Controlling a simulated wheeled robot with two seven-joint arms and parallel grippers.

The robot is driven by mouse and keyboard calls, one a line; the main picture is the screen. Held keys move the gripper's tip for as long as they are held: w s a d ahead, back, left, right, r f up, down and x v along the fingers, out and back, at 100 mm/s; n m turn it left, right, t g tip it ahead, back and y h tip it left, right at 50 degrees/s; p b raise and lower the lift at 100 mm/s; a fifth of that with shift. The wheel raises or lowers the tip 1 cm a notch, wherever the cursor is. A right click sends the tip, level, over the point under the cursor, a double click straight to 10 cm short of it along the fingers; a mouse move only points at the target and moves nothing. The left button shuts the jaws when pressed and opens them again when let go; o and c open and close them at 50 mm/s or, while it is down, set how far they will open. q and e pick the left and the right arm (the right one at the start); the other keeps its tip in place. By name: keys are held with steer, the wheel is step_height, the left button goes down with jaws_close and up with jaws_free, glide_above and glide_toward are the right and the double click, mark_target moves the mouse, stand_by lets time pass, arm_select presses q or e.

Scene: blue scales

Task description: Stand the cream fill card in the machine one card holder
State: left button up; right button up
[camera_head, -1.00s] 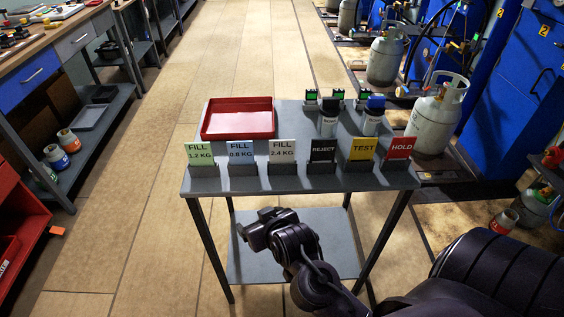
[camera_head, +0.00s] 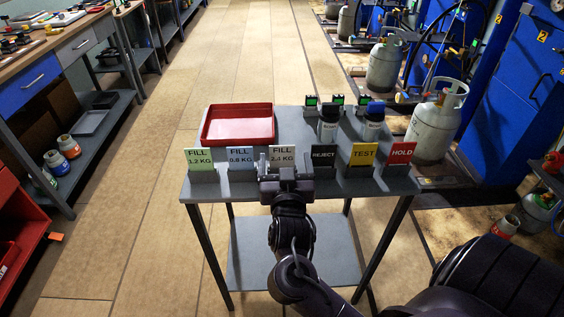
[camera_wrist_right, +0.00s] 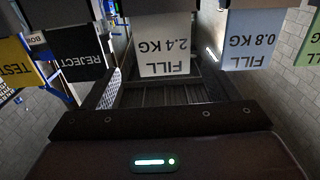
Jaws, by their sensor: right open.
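The cream fill card, marked FILL 2.4 KG (camera_head: 282,157), stands in a dark holder on the grey cart (camera_head: 236,189). My right gripper (camera_head: 287,177) is open and empty-looking, directly in front of this card and hiding its lower part and holder. In the right wrist view the cream card (camera_wrist_right: 164,45) appears upside down, centred ahead between the open fingers. I cannot tell whether the fingertips reach past its edges. My left gripper is not in view. I cannot make out the machine one card holder.
Green (camera_head: 199,158) and blue (camera_head: 239,158) fill cards stand left of the cream one; REJECT (camera_head: 322,155), TEST (camera_head: 362,154) and HOLD (camera_head: 400,152) cards stand right. A red tray (camera_head: 238,139) lies behind. Blue machines (camera_head: 512,100) and gas cylinders (camera_head: 436,125) stand at right.

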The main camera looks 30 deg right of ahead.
mark_target(282, 154)
steer(key=x, duration=0.6)
steer(key=shift+w+a+f+p, duration=0.2)
steer(key=shift+f+p, duration=0.15)
steer(key=shift+p, duration=0.05)
steer(key=c, duration=1.1)
steer(key=shift+c, duration=0.2)
